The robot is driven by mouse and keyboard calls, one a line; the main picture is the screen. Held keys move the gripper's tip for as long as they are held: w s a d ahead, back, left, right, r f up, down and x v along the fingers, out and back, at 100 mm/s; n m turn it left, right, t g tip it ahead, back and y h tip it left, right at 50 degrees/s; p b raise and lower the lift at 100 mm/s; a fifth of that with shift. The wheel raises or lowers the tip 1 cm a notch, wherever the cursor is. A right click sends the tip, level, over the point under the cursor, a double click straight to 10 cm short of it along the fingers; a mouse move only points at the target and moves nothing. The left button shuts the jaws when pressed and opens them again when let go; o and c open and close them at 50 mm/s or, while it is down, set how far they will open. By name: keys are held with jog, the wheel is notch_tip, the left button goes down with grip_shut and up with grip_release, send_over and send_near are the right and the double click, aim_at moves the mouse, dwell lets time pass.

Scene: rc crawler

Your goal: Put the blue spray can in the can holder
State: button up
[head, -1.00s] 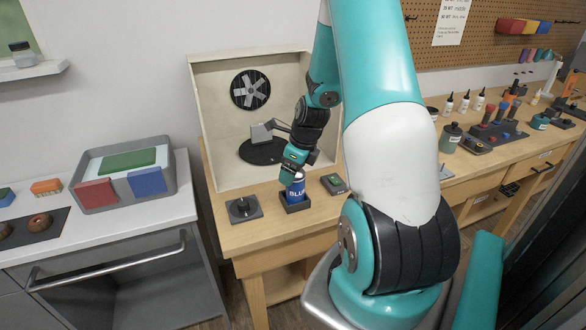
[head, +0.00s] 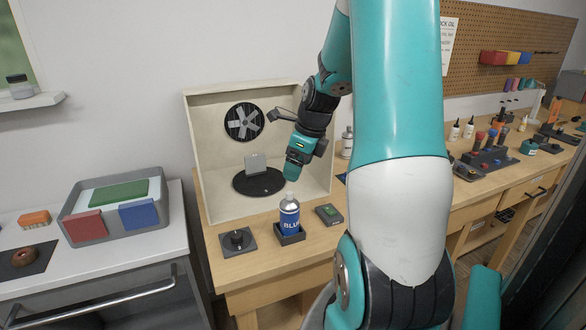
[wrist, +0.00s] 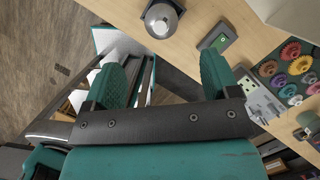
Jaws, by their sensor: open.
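The blue spray can (head: 290,218), with a silver top and the word BLUE on it, stands upright in the black square can holder (head: 291,239) on the wooden bench. My gripper (head: 291,175) is above and behind the can, clear of it and empty. In the wrist view my gripper (wrist: 162,75) shows its two teal fingers wide apart with nothing between them. The silver top of the can (wrist: 161,18) shows beyond the fingers at the upper edge, with a dark part of the holder beside it.
A pale spray booth (head: 212,175) with a fan and dark turntable (head: 243,184) stands behind the can. A black knob plate (head: 237,240) is left of the holder and a small green-marked box (head: 329,214) is right. A grey tray (head: 100,233) lies on the left counter.

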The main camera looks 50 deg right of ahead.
jog(key=w+a+r+n+y, duration=0.1)
jog(key=a+r+n, duration=0.2)
jog(key=a+n, duration=0.7)
jog(key=w+a+r+n+y, duration=0.1)
jog(key=a+r+n, duration=0.1)
jog(key=a+n, duration=0.75)
jog(key=s+a+r+n+g, duration=0.1)
jog(key=s+a+n, duration=0.6)
jog(key=a+n, duration=0.3)
jog(key=s+a+r+n+g+y, duration=0.1)
jog(key=s+a+n+g, duration=0.1)
jog(key=s+a+n, duration=0.5)
jog(key=a+n, duration=0.2)
jog(key=n, duration=0.2)
jog(key=shift+s+a+r, duration=0.15)
jog(key=shift+a+r, duration=0.25)
